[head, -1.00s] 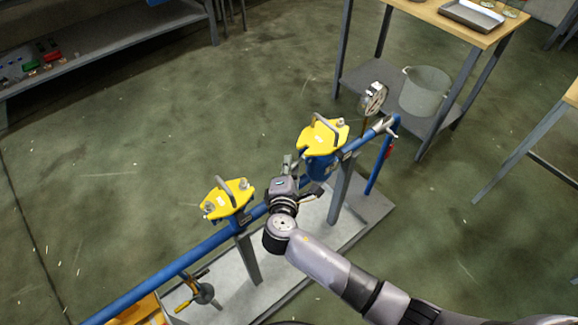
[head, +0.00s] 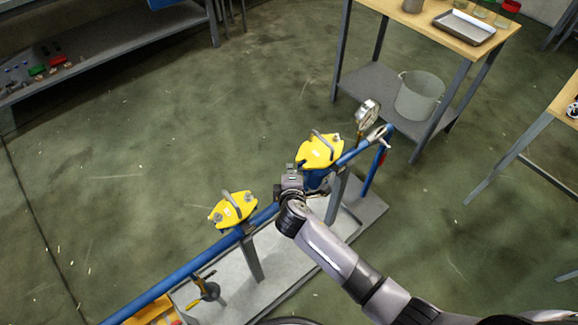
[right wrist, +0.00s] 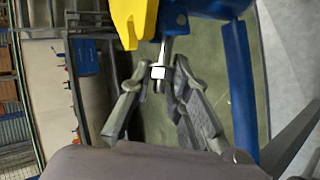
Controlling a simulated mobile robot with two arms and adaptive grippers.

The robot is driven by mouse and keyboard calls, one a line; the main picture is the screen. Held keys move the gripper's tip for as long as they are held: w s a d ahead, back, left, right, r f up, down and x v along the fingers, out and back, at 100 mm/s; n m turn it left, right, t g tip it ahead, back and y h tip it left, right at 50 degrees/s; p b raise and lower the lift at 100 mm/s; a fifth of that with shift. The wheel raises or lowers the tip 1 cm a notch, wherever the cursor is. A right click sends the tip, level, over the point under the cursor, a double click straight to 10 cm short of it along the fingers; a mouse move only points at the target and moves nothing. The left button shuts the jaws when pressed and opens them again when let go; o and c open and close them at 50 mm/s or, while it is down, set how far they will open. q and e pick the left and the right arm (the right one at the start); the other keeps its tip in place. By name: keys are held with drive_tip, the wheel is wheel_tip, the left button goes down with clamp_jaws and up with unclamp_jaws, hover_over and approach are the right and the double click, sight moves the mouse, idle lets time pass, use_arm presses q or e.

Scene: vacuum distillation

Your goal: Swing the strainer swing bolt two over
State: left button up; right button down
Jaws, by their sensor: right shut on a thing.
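Two strainers with yellow lids sit on a blue pipe. The far strainer's lid (head: 320,151) has a grey handle, and its blue body shows just below. The near lid (head: 233,210) also has a handle and bolts at its ends. My right gripper (head: 296,181) is at the near-left side of the far strainer. In the right wrist view, its two fingers (right wrist: 163,75) are closed in around a silver swing bolt (right wrist: 158,72) with a nut, beside the slotted yellow lid ear (right wrist: 135,22). The fingertip contact is partly hidden. My left gripper is not in view.
The blue pipe (head: 180,274) runs from lower left to upper right above a pale base plate (head: 285,272). A pressure gauge (head: 367,112) stands beyond the far strainer. A grey bucket (head: 418,93) sits on the shelf under a wooden table. Floor left of the pipe is clear.

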drive_tip(key=r+g+p, duration=0.1)
drive_tip(key=p, duration=0.1)
drive_tip(key=shift+w+d+r+m+y+p, duration=0.1)
drive_tip(key=shift+d+r+m+y+p, duration=0.1)
drive_tip(key=shift+m+y+p, duration=0.2)
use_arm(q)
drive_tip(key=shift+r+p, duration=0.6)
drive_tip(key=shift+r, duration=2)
use_arm(e)
drive_tip(key=shift+w, duration=0.1)
drive_tip(key=shift+f, duration=0.1)
drive_tip(key=c, duration=1.7)
unclamp_jaws()
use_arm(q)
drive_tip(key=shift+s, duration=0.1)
use_arm(e)
drive_tip(key=v, duration=1.2)
drive_tip(key=shift+w+d, duration=0.1)
drive_tip(key=shift+d, duration=0.15)
